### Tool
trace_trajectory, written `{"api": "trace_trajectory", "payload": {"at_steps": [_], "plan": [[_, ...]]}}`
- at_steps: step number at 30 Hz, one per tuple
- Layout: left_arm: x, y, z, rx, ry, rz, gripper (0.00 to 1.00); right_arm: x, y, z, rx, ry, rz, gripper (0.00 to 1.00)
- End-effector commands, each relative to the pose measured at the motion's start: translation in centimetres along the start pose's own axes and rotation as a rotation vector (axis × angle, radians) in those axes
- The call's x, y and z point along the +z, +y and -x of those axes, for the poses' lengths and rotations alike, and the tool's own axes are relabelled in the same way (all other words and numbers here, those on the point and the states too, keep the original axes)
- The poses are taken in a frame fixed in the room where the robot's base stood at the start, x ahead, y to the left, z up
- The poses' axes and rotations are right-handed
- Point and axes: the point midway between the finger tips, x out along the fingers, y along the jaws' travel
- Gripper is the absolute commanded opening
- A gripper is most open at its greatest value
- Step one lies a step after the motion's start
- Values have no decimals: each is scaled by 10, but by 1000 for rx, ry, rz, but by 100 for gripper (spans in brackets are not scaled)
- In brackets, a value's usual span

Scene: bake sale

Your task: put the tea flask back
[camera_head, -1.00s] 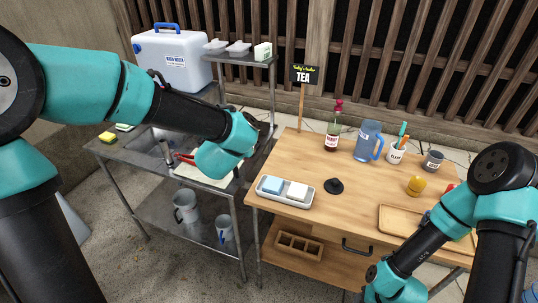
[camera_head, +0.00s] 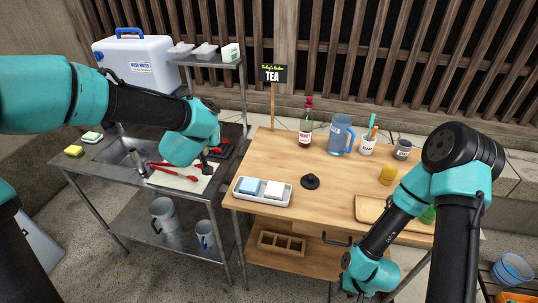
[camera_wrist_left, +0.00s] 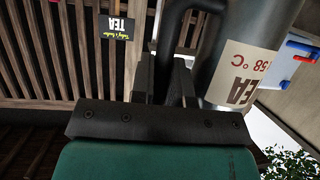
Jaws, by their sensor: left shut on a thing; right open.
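The tea flask (camera_wrist_left: 215,65) shows in the left wrist view as a grey body with a white TEA 58 °C label. Its label is inverted in that view, as is the TEA sign. My left gripper (camera_wrist_left: 165,80) is shut on the flask's dark handle. In the head view my left arm hides that gripper, and I cannot make out the flask. The TEA sign (camera_head: 272,74) stands on a post at the wooden table's back left. My right gripper (camera_head: 350,290) is low at the table's front, partly hidden by its wrist; it is open.
The wooden table (camera_head: 340,205) carries a white tray (camera_head: 262,200), black knobbed lid (camera_head: 311,181), red-capped bottle (camera_head: 306,125), blue jug (camera_head: 340,135), cups and a board (camera_head: 370,210).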

Motion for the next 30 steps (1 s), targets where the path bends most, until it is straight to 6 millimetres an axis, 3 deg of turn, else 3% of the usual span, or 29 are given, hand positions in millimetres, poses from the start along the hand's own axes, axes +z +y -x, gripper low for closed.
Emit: {"api": "trace_trajectory", "payload": {"at_steps": [9, 30], "plan": [[-47, 16, -54, 161, 1, -70, 0, 0, 0, 0, 0, 0, 0, 43], [-71, 38, -87, 313, -1, -133, 0, 0, 0, 0, 0, 0, 0, 43]]}}
